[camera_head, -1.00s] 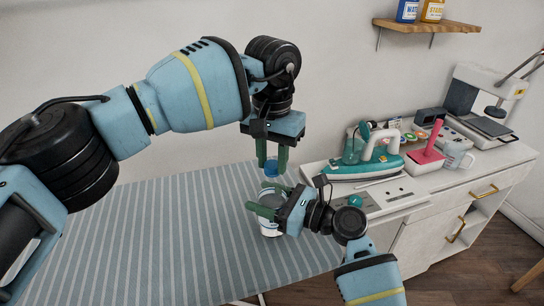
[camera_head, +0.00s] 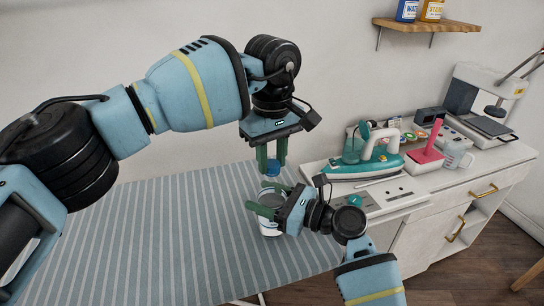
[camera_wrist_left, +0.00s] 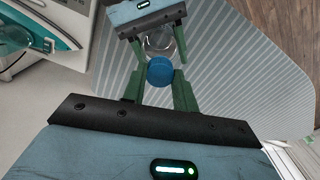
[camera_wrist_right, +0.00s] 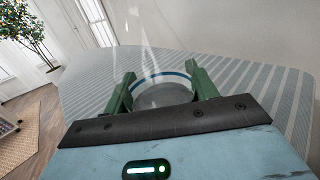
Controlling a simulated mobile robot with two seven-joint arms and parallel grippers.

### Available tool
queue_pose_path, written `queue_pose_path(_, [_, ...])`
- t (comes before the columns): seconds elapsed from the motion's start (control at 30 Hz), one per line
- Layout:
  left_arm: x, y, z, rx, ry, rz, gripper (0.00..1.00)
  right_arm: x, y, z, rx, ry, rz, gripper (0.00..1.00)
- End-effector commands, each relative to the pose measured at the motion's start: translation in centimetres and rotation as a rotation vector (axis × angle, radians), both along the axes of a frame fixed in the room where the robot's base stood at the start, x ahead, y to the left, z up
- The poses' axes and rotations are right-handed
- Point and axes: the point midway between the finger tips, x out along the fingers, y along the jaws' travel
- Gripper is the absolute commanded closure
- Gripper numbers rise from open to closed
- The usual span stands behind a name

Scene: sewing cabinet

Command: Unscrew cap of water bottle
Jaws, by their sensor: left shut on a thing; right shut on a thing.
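The water bottle (camera_head: 268,228) stands upright over the striped board, clear above with a white and blue lower part. My right gripper (camera_head: 268,206) is shut around its body from the side; the right wrist view shows the clear bottle (camera_wrist_right: 160,94) between the two green fingers. My left gripper (camera_head: 272,160) points down from above and is shut on the blue cap (camera_head: 272,170). The left wrist view shows the cap (camera_wrist_left: 160,72) between its fingertips, with the clear bottle (camera_wrist_left: 158,42) behind it. I cannot tell whether the cap still touches the neck.
The striped ironing board (camera_head: 150,230) is otherwise clear. A wooden shelf (camera_head: 440,25) holds two bottles.

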Motion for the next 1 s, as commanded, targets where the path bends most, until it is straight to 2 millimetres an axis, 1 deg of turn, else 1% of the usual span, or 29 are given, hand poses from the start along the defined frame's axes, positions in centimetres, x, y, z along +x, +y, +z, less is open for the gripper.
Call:
queue_pose_path(0.1, [0.02, 0.08, -0.01, 0.002, 0.001, 0.188, 0.99, 0.00, -0.04, -0.11, 0.000, 0.002, -0.001, 1.00])
queue_pose_path(1.0, [-0.04, 0.00, 0.08, 0.002, 0.000, 1.624, 0.99, 0.04, -0.08, -0.12, 0.001, 0.004, -0.002, 1.00])
